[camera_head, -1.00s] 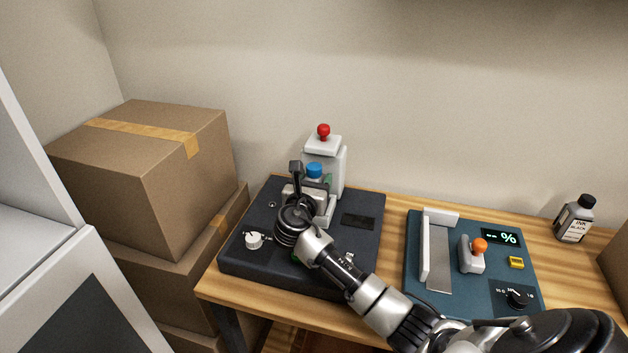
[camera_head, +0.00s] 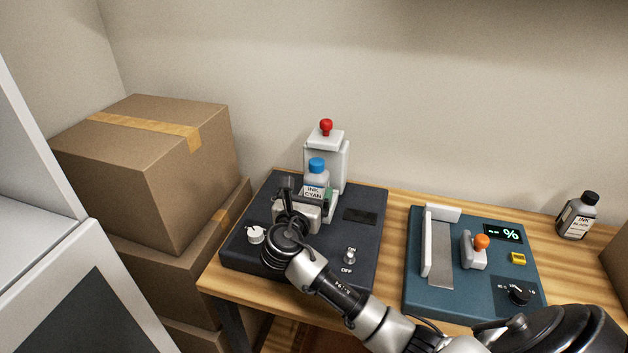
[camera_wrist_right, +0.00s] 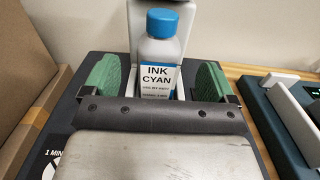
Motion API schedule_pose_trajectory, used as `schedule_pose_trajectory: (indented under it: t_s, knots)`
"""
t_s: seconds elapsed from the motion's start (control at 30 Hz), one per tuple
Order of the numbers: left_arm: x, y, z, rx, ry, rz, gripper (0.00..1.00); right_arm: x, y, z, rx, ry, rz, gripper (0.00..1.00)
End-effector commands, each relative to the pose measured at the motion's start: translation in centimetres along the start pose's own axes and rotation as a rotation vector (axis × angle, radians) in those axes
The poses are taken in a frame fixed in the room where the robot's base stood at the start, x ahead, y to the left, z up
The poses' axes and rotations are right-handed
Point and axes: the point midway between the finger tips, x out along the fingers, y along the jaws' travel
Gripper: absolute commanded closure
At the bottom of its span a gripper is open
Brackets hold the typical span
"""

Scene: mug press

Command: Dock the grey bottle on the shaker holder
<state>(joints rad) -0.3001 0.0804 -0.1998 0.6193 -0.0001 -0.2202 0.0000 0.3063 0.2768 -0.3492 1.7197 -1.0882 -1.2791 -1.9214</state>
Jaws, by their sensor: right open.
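The grey bottle (camera_head: 316,180) with a blue cap and an "INK CYAN" label stands upright at the shaker holder (camera_head: 340,158), a white upright on a dark base. It also shows in the right wrist view (camera_wrist_right: 158,50), between and beyond the green finger pads. My right gripper (camera_head: 307,194) is open in front of the bottle. In the right wrist view the open gripper (camera_wrist_right: 157,85) has a visible gap between each pad and the bottle. The bottle's lower part is hidden by my gripper, so its seating cannot be told. My left gripper is not in view.
The dark base (camera_head: 362,238) carries a white dial and an ON/OFF switch; a red knob (camera_head: 325,127) tops the holder. A teal device (camera_head: 415,275) stands to the right. A black-capped ink bottle (camera_head: 576,218) stands at far right. Cardboard boxes (camera_head: 150,175) stack at left.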

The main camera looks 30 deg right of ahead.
Motion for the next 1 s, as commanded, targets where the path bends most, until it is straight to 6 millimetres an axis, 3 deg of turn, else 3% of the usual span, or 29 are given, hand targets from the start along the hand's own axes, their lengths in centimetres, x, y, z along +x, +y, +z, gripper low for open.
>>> schedule_pose_trajectory:
  t_s: [0.1, 0.3, 1.0]
  knots:
    - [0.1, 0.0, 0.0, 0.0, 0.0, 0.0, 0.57, -2.4, 0.0, -0.1, 0.002, 0.003, 0.002, 0.13]
    - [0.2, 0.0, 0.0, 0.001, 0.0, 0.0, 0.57, -4.6, 0.0, 0.0, 0.0, 0.001, 0.001, 0.13]
    - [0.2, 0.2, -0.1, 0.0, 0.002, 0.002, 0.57, -5.0, 0.0, 0.0, 0.0, 0.0, 0.0, 0.13]
